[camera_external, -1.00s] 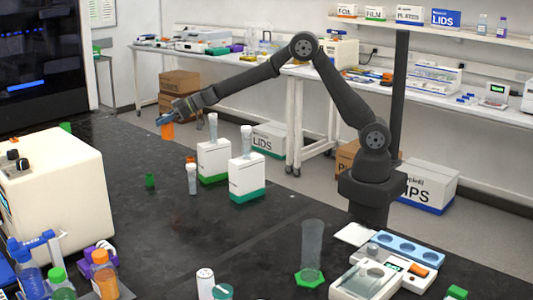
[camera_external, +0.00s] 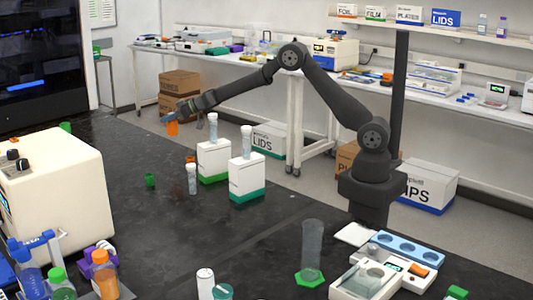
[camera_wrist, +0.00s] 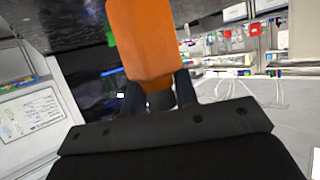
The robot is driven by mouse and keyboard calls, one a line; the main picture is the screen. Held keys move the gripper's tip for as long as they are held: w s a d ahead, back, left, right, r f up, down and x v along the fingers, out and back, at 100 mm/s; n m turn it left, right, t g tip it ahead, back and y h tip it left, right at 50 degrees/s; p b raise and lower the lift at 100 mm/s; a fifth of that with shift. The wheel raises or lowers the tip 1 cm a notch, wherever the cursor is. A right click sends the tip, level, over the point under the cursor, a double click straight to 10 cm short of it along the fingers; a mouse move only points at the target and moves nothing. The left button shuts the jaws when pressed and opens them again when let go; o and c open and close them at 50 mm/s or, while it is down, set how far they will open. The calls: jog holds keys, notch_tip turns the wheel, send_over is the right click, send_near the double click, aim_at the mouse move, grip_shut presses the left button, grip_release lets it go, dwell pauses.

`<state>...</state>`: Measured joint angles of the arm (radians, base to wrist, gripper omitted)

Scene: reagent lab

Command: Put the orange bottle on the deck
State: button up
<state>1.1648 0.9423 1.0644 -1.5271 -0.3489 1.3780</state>
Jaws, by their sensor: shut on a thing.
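My gripper (camera_external: 168,117) is at the end of the outstretched arm, above the far part of the black bench. It is shut on an orange bottle (camera_external: 172,129), which hangs below the jaws and looks clear of the bench top. In the wrist view the orange bottle (camera_wrist: 145,40) fills the top middle, between the dark fingers (camera_wrist: 158,98). Another bottle with an orange cap (camera_external: 104,275) stands at the front left of the bench. I cannot tell which surface is the deck.
Two white boxes with green bases (camera_external: 247,176) stand right of the gripper, with clear tubes on top. A small tube (camera_external: 192,178) and a green cap (camera_external: 151,180) stand nearer. A cream instrument (camera_external: 55,190) is at left. The bench middle (camera_external: 150,235) is clear.

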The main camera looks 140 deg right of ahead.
jog(key=shift+w+f, duration=0.15)
jog(key=shift+f, duration=0.1)
jog(key=shift+w+a+f, duration=0.2)
jog(key=shift+w+f, duration=1.6)
jog(key=shift+w, duration=0.1)
jog(key=shift+w+a+f, duration=0.15)
jog(key=shift+w+f, duration=1.7)
jog(key=shift+w, duration=0.05)
jog(key=shift+w+a+f, duration=0.2)
jog(key=shift+w+f, duration=1.6)
jog(key=shift+w, duration=0.1)
jog(key=shift+f, duration=0.1)
jog(key=o, duration=1.1)
jog(key=shift+c, duration=0.2)
jog(key=shift+o, duration=0.3)
jog(key=v, duration=1.2)
